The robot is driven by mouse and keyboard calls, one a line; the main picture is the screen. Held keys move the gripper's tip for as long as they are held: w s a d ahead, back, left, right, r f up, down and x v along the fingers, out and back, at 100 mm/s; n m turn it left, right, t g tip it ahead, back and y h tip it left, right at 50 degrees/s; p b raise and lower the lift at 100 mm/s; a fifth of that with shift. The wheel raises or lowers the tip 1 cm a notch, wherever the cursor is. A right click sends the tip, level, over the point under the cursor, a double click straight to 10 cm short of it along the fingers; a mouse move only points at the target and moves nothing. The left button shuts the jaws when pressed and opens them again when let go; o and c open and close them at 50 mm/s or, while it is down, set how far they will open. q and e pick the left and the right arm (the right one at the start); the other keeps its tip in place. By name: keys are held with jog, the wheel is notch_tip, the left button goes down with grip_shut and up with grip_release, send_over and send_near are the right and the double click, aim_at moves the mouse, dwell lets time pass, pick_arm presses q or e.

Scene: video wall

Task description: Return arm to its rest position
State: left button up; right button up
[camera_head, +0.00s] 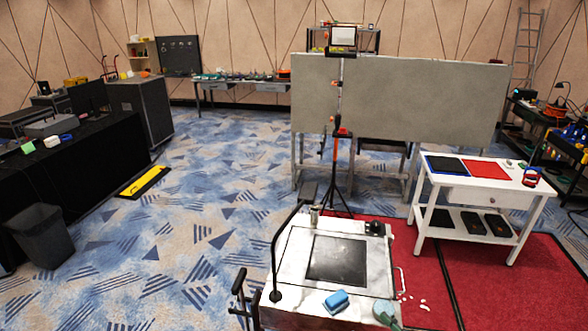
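Neither of my grippers shows in the head view, and I make out no arm link. What my arms hold, if anything, cannot be seen.
A white cart (297,262) with a black panel, a blue block (336,301) and a black upright handle stands close in front. Beyond it are a tripod (334,165), a grey panel wall (420,100) and a white table (481,193).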

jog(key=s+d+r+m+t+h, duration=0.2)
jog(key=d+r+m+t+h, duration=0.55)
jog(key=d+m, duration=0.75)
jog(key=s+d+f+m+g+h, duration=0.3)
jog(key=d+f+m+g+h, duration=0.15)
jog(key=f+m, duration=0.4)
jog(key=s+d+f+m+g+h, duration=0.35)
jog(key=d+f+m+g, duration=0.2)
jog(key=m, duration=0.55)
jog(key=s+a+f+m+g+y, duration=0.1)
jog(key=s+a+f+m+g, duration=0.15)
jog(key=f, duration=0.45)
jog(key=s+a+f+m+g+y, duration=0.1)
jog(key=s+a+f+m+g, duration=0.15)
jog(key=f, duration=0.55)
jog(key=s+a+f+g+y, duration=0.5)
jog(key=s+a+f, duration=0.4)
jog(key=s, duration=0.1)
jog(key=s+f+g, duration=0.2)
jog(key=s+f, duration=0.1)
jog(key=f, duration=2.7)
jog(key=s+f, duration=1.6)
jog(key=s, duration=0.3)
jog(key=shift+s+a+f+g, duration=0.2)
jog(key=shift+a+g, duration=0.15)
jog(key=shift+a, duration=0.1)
